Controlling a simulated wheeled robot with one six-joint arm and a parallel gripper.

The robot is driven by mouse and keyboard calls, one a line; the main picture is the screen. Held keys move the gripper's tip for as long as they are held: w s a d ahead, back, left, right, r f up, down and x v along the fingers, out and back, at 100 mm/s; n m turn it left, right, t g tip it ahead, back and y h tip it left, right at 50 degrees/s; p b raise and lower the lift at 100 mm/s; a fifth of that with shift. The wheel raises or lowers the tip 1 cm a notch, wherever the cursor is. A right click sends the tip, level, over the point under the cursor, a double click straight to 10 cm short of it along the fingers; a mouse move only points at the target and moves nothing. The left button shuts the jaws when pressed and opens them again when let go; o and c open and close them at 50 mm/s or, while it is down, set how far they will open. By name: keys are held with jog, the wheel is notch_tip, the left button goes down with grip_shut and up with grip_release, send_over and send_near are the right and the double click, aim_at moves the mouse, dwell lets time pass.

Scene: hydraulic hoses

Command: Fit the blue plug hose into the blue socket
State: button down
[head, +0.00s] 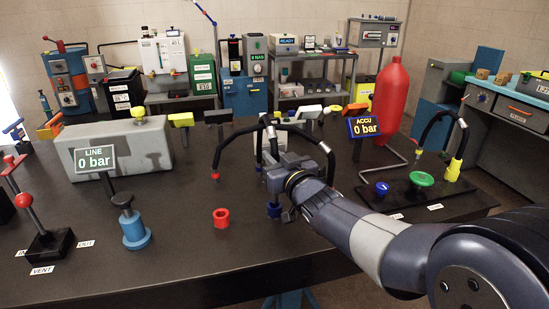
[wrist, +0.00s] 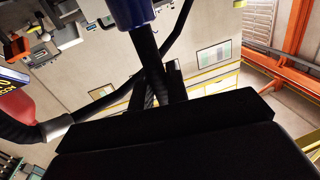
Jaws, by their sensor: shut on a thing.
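My gripper (head: 282,186) is shut on the black hose of the blue plug, over the middle of the dark table. Right below it a dark blue cylinder (head: 274,210), similar in shape to the red socket beside it, shows at table level. I take this to be the blue socket. The plug is not distinct from it in the head view, so I cannot tell whether the plug is inside or just above. In the wrist view a blue cylinder (wrist: 131,11) sits at the end of the gripped hose (wrist: 150,55), cut off by the top edge.
A red socket (head: 221,218) stands left of the blue one, with a red-tipped hose (head: 215,176) hanging above it. A grey block (head: 120,150) and LINE display (head: 95,160) stand left. The ACCU display (head: 363,127) and red tank (head: 388,98) stand right.

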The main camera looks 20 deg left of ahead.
jog(key=shift+f+b, duration=1.8)
jog(key=shift+f, duration=0.25)
jog(key=c, duration=1.3)
grip_release()
jog(key=v, duration=1.1)
jog(key=shift+w+a, duration=0.1)
jog(key=x, duration=1)
jog(key=shift+w+a, duration=0.15)
jog(key=shift+w+a+r, duration=0.15)
jog(key=shift+r, duration=0.15)
jog(key=shift+r+p, duration=0.2)
jog(key=shift+p, duration=0.2)
